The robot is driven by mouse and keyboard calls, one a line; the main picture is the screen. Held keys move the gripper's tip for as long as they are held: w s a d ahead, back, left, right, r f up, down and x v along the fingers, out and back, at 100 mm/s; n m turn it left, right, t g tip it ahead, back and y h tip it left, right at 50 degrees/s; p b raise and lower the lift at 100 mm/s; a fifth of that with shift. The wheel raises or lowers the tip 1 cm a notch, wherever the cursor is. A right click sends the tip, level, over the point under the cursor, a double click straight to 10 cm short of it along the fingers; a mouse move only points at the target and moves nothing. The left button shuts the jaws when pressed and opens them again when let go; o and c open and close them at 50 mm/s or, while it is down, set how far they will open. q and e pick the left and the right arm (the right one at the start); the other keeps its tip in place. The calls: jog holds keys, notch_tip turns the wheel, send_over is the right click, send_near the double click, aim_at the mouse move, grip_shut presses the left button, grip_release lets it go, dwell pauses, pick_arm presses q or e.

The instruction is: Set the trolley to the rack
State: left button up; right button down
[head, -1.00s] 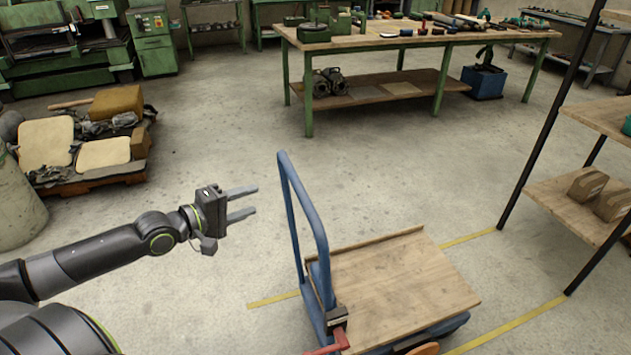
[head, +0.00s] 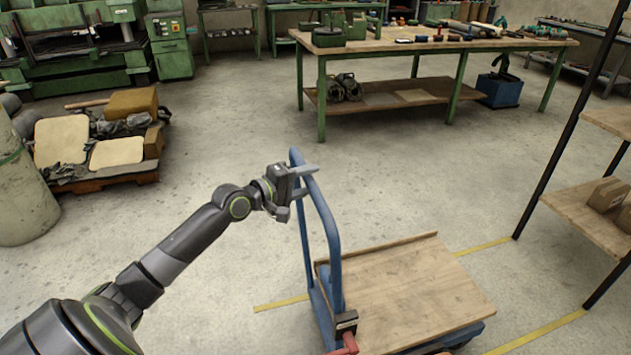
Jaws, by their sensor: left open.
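The trolley (head: 405,292) has a flat wooden deck and a blue tubular push handle (head: 326,222) on its left side. A dark block with a red lever (head: 347,340) sits at the handle's foot. My left gripper (head: 306,180) is open at the far upper corner of the handle, with its fingers overlapping the bar in the picture. I cannot tell whether they touch it. The rack (head: 575,205) stands to the right of the trolley, with dark posts and wooden shelves. My right gripper is out of view.
Yellow floor lines (head: 545,330) run between trolley and rack. A green workbench (head: 400,45) with tools stands behind. A loaded pallet (head: 105,180) and a grey drum (head: 22,195) are at left. The floor between is clear.

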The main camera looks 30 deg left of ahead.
pick_arm(q)
jog(key=shift+x, duration=1.5)
grip_shut()
